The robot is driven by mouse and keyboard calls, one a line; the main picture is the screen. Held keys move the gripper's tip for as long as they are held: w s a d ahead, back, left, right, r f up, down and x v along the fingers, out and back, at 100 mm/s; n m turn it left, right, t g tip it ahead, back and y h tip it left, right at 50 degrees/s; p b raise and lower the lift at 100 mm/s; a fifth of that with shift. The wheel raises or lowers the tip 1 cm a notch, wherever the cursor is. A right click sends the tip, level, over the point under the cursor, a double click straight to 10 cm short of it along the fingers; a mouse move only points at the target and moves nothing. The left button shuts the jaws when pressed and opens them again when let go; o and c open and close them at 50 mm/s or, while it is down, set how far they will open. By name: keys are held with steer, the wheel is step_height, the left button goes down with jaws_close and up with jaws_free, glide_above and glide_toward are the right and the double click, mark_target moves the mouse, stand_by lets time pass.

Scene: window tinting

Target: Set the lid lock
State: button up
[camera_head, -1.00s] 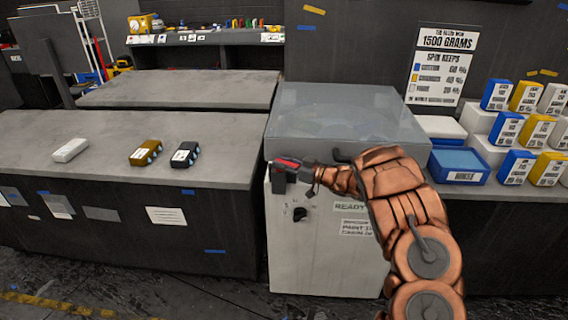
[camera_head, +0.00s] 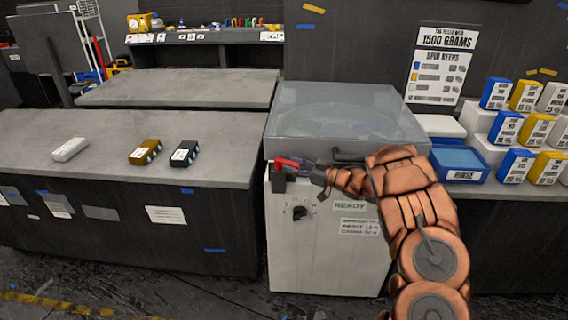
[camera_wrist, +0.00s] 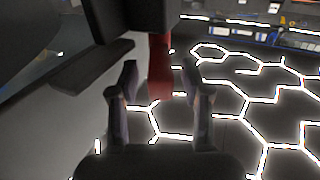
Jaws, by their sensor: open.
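The white machine (camera_head: 325,255) stands in the middle of the head view, with a closed, see-through grey lid (camera_head: 345,115) on top. The lid lock is a red lever (camera_head: 285,162) on a dark block at the upper left of the machine's front. It also shows in the wrist view as a red bar (camera_wrist: 160,68) hanging from a dark block. My gripper (camera_head: 304,169) is at the lever's right side, coming from the right. In the wrist view my gripper (camera_wrist: 160,85) is open, its fingers on either side of the lever's lower end with visible gaps. Contact is not visible.
A dark handle (camera_head: 347,158) sits on the lid's front edge, close to my arm. A dark knob (camera_head: 299,212) is below the lock. A grey bench (camera_head: 95,165) with small labelled blocks is at left. A blue tray (camera_head: 459,166) and labelled boxes stand at right.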

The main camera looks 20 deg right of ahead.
steer(key=v, duration=0.7)
steer(key=shift+s, duration=0.25)
steer(key=shift+d, duration=0.15)
